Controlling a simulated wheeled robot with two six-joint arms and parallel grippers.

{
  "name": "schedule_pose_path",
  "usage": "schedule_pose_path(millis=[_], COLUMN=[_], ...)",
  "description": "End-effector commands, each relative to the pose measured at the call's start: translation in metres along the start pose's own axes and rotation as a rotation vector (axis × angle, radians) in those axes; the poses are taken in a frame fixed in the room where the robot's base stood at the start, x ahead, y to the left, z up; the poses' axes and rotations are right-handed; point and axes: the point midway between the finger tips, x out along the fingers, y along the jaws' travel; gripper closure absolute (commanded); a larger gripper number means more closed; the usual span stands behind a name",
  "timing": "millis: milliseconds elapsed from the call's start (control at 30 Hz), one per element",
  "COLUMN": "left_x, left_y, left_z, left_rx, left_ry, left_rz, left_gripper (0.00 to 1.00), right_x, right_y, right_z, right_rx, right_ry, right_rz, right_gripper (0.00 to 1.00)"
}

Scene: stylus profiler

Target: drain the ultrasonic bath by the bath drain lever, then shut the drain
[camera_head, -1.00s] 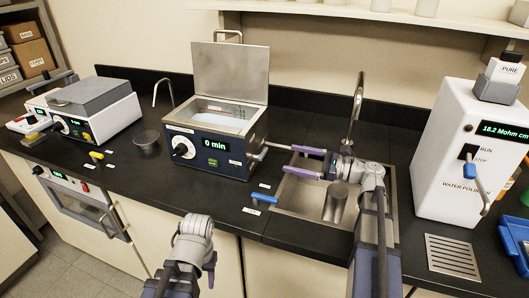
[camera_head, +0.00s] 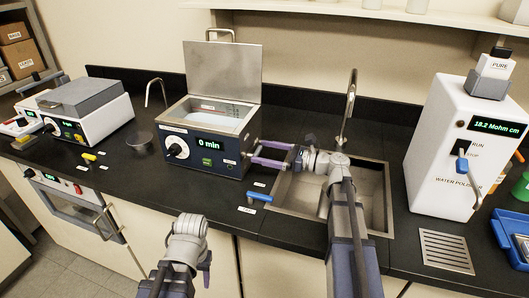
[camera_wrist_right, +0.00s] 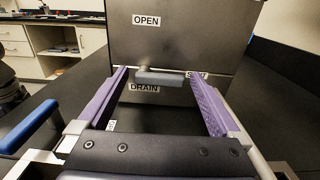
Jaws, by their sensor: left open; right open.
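The ultrasonic bath (camera_head: 213,146) stands with its lid raised and liquid visible inside; its display reads 0 min. On its right side, the right wrist view shows the grey bath drain lever (camera_wrist_right: 165,77). The lever lies about level, its end by the SHUT label (camera_wrist_right: 195,75); the OPEN label (camera_wrist_right: 146,20) is above and the DRAIN label (camera_wrist_right: 144,87) below. My right gripper (camera_head: 256,151) is open, its purple fingers on either side of the lever without visible contact. My left gripper (camera_head: 206,262) is low in front of the counter, away from the bath, open and empty.
A sink (camera_head: 376,205) with a tall faucet (camera_head: 349,105) lies under my right arm. The water polisher (camera_head: 463,150) is at right.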

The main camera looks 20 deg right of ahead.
Motion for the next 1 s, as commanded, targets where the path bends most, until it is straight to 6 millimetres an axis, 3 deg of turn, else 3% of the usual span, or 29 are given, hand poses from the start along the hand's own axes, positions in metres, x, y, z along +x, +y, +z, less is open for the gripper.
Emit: schedule_pose_path(millis=[333,900,1000], left_x=[0.0000,0.0000,0.0000], left_y=[0.0000,0.0000,0.0000], left_z=[0.0000,0.0000,0.0000], left_rx=[0.000,0.000,0.000], left_ry=[0.000,0.000,0.000], left_rz=[0.000,0.000,0.000], left_gripper=[0.51,0.51,0.51], right_x=[0.0030,0.0027,0.0027], right_y=[0.0001,0.0001,0.0001], right_z=[0.0000,0.0000,0.0000], right_rx=[0.000,0.000,0.000], right_ry=[0.000,0.000,0.000], right_rz=[0.000,0.000,0.000], right_gripper=[0.02,0.66,0.73])
